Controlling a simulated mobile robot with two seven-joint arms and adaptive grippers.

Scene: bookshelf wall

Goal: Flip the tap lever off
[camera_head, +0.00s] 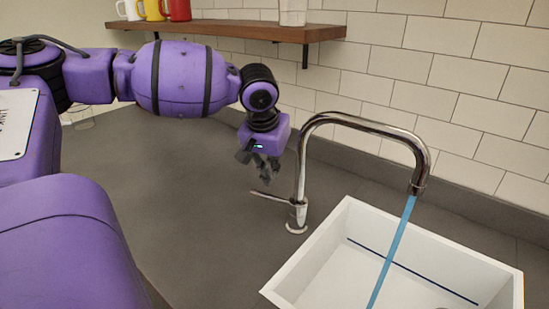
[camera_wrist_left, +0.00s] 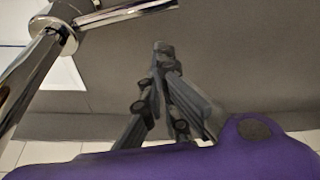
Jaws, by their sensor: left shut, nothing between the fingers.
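The chrome tap (camera_head: 425,160) arches over the white sink, and a blue stream of water (camera_head: 392,252) runs from its spout into the basin. Its thin lever (camera_head: 268,196) sticks out to the left from the low part of the tap's post. My left gripper (camera_head: 265,178) is shut and empty, pointing down just above the lever, apart from it as far as I can tell. In the left wrist view the lever (camera_wrist_left: 125,14) lies beyond the shut fingertips (camera_wrist_left: 163,48), and the tap post (camera_wrist_left: 30,75) is at the left. My right gripper is not in view.
The white sink (camera_head: 335,222) is set in the grey counter (camera_head: 200,210), which is clear left of the tap. A wooden shelf (camera_head: 230,29) on the tiled wall holds a white mug (camera_head: 128,10), a yellow mug (camera_head: 152,10), a red mug (camera_head: 179,10) and a jar (camera_head: 293,12).

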